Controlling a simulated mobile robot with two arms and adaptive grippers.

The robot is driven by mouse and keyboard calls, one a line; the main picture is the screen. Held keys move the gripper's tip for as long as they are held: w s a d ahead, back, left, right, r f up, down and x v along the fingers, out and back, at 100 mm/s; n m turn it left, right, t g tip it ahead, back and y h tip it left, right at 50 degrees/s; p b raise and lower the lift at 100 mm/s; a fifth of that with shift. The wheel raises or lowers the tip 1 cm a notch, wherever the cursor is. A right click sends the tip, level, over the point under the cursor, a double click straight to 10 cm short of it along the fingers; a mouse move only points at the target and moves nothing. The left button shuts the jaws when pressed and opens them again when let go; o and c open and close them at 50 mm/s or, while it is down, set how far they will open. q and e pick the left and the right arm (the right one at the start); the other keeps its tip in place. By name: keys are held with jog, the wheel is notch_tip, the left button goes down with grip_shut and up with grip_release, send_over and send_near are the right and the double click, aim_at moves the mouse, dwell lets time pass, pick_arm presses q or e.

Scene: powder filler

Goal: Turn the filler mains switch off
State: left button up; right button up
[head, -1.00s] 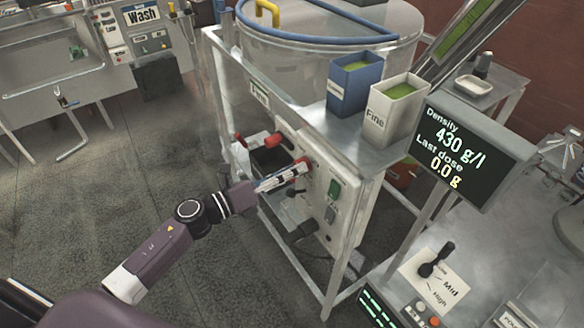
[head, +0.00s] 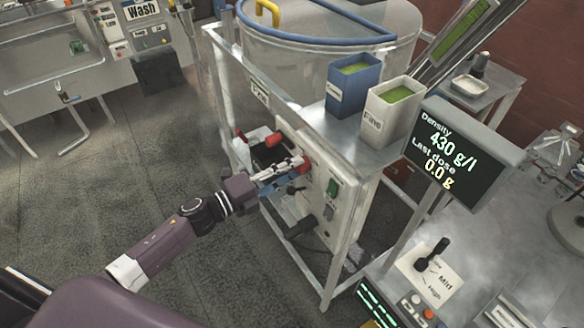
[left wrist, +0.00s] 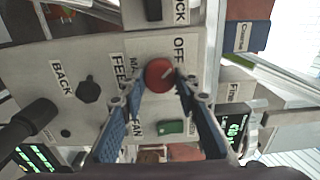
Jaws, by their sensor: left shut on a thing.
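The filler mains switch is a round red knob (left wrist: 158,73) with a small white mark, on a pale panel (left wrist: 80,52) lettered "OFF" beside it. In the left wrist view the knob sits between the two blue-padded fingers of my left gripper (left wrist: 158,88), which is shut on it. In the head view my left gripper (head: 282,171) reaches the filler's panel (head: 318,196) from the left. Its fingers mostly cover the knob, and only a bit of red shows at their tips. My right gripper is not in view.
A green switch (left wrist: 171,127) sits near the fingers. A black knob (left wrist: 89,92) by "BACK" and a dark handle (left wrist: 27,125) are on the same panel. Blue (head: 354,86) and white (head: 391,112) bins stand on the frame's top.

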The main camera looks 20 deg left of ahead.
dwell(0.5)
pick_arm(q)
jog(key=o, duration=1.2)
jog(key=shift+c, duration=0.2)
jog(key=v, duration=1.2)
jog(key=shift+a, duration=0.1)
